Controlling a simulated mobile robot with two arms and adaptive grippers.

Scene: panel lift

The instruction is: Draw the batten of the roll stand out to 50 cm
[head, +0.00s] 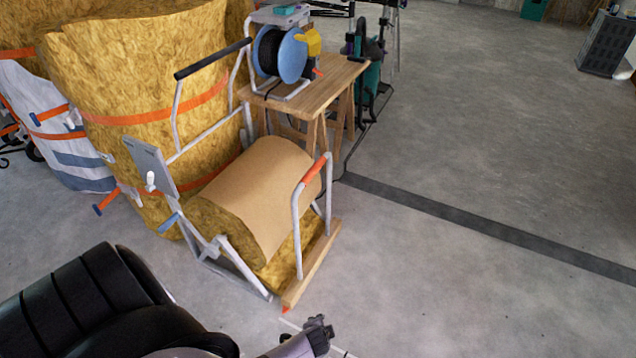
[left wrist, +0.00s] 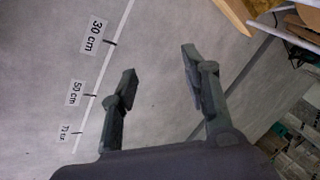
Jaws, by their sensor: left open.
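The roll stand (head: 297,235) is a grey tube frame holding a roll of yellow wool faced with brown paper (head: 262,180). The wooden batten (head: 312,262) lies low along the stand's front, at the end of the wool, with a red-orange tip at its near end. Wood that looks like the batten's end (left wrist: 236,14) shows at the top of the left wrist view. My left gripper (head: 318,332) is over the floor in front of the batten's near end, apart from it. In the left wrist view its fingers (left wrist: 160,66) are open and empty. My right gripper is not in view.
A white floor scale line (left wrist: 104,62) carries 30 cm, 50 cm and a further mark. Behind the stand are a wooden trestle table (head: 340,75) with a blue cable reel (head: 292,57) and large wool rolls (head: 140,70).

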